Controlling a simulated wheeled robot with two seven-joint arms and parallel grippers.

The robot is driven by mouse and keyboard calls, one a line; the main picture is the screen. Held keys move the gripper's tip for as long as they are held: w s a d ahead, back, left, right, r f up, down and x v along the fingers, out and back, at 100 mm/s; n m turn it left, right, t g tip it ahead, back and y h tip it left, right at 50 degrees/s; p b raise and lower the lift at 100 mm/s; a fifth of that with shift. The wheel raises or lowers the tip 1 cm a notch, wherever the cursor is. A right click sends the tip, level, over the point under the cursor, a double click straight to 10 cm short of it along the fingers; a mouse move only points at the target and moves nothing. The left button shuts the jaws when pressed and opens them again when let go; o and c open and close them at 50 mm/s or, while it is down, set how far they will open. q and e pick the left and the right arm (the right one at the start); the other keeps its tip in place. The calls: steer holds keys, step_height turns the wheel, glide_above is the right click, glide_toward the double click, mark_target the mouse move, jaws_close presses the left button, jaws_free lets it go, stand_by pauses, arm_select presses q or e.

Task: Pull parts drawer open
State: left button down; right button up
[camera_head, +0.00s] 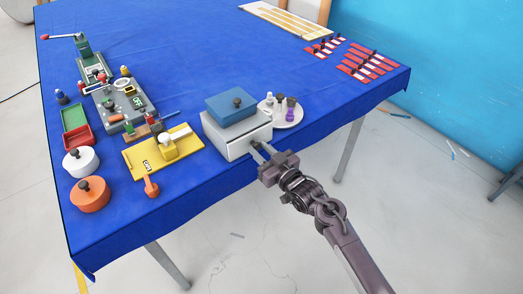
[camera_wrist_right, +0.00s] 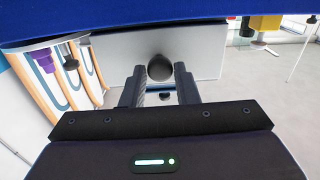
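The parts drawer is a light grey box (camera_head: 228,139) at the front edge of the blue table, with a blue lid-like block (camera_head: 231,107) on top. Its pale front (camera_wrist_right: 205,62) fills the middle of the right wrist view, with a dark round knob (camera_wrist_right: 159,68) on it. No gap shows around the front. My right gripper (camera_head: 260,153) is at the drawer front. In the wrist view its two fingers (camera_wrist_right: 160,80) stand apart on either side of the knob, with thin gaps visible; firm contact cannot be seen. My left gripper is not in view.
A white plate (camera_head: 296,117) with small bottles stands right of the drawer. A yellow board (camera_head: 140,164), an orange pot (camera_head: 90,198) and a white pot (camera_head: 71,165) are to the left. Red-and-white pieces (camera_head: 367,65) lie at the right corner. Floor before the drawer is clear.

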jaws_close()
steer(key=shift+s+d, duration=0.1)
steer(key=p+v, duration=0.5)
steer(key=v, duration=0.5)
steer(key=shift+s, duration=0.1)
steer(key=shift+o, duration=2.4)
jaws_free()
